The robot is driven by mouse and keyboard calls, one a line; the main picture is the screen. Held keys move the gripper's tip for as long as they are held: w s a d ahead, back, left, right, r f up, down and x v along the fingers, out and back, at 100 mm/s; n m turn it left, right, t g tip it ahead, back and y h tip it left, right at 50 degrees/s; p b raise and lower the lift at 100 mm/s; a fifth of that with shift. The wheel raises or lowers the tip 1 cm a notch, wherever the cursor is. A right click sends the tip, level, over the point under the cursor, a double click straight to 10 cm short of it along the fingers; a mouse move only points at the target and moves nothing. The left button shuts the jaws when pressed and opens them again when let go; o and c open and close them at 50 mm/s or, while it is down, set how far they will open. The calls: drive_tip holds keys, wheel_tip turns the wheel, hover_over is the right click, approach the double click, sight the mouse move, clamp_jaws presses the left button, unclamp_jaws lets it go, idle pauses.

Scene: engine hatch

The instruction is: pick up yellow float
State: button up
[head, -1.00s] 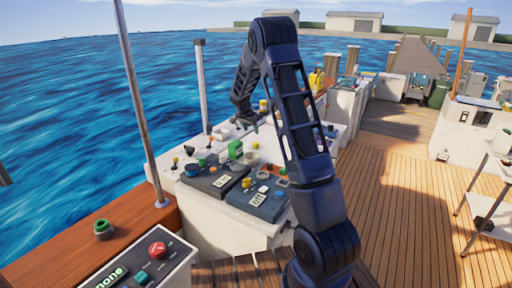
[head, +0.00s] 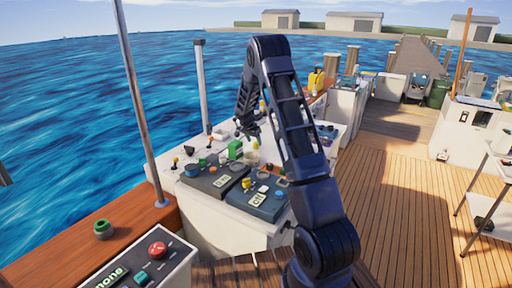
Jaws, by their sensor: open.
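Several small yellow items stand on the white engine hatch, and I cannot tell for sure which is the yellow float. One yellow piece (head: 246,183) sits on the dark control panel, below my gripper in the picture. Another yellow piece (head: 262,106) shows just right of my gripper, partly hidden by my arm. My gripper (head: 250,137) points down above the hatch, near a green box (head: 235,150). It is open, small and dark in the picture, and I see nothing held in it.
Dark panels (head: 215,180) with knobs crowd the hatch top. A grey post (head: 202,90) and a tilted pole (head: 138,105) stand at left. A larger yellow object (head: 316,79) stands farther back. The wooden deck (head: 400,215) at right is mostly clear.

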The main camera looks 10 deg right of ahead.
sight(256, 145)
drive_tip(key=x, duration=0.2)
drive_tip(key=shift+w+d+f, duration=0.1)
drive_tip(key=shift+d+f, duration=0.05)
drive_tip(key=shift+f, duration=0.15)
drive_tip(key=c, duration=1.1)
drive_tip(key=shift+o, duration=0.2)
